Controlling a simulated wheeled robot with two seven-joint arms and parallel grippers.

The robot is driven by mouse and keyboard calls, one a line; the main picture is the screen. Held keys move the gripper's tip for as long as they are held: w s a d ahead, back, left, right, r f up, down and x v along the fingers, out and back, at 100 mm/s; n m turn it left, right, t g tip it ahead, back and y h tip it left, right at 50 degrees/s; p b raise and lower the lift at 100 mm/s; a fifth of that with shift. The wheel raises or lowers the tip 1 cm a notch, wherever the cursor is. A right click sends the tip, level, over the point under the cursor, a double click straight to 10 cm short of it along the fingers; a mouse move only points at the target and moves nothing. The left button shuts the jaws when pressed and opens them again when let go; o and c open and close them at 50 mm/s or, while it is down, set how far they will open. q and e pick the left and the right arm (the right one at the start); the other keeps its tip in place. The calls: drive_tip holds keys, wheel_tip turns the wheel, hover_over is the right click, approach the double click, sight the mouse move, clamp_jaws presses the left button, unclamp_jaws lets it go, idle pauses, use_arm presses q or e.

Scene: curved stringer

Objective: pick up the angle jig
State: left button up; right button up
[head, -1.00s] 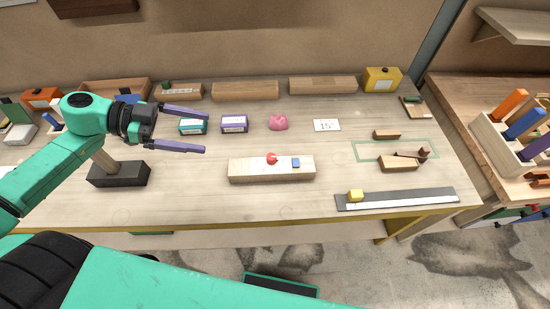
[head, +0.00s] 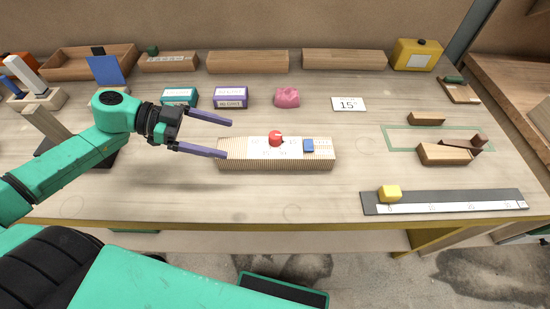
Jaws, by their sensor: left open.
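No label names the angle jig. A block with a tilted dark brown piece (head: 466,148) at the right, by a green outline, looks most like it. A ribbed wooden block (head: 235,158) lies mid-table, with a white numbered plate, a red knob (head: 275,138) and a blue piece (head: 308,146) on top. My left gripper (head: 228,138) is open and empty at that block's left end, its lower fingertip overlapping the block in the picture. I cannot tell its height or any contact. It is far left of the tilted piece. My right gripper is not in view.
A dark ruler strip (head: 450,202) with a yellow block (head: 390,193) lies at the front right. A card marked 15 (head: 348,104), a pink lump (head: 287,97) and a purple box (head: 230,97) stand behind. Long wooden blocks line the back. The front middle is clear.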

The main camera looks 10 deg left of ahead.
use_arm(q)
drive_tip(key=b, duration=0.3)
approach(273, 147)
drive_tip(key=x, duration=0.3)
drive_tip(key=shift+s+a+f, duration=0.1)
drive_tip(key=shift+s+f, duration=0.05)
drive_tip(key=shift+s, duration=0.05)
drive_tip(key=shift+w+d, duration=0.15)
drive_tip(key=shift+d, duration=0.5)
drive_tip(key=x, duration=0.3)
drive_tip(key=shift+w+d+f, duration=0.15)
drive_tip(key=shift+w+d, duration=0.1)
drive_tip(key=shift+d, duration=0.1)
drive_tip(key=shift+d+f, duration=0.15)
drive_tip(key=shift+f, duration=0.05)
drive_tip(key=shift+r, duration=0.1)
clamp_jaws()
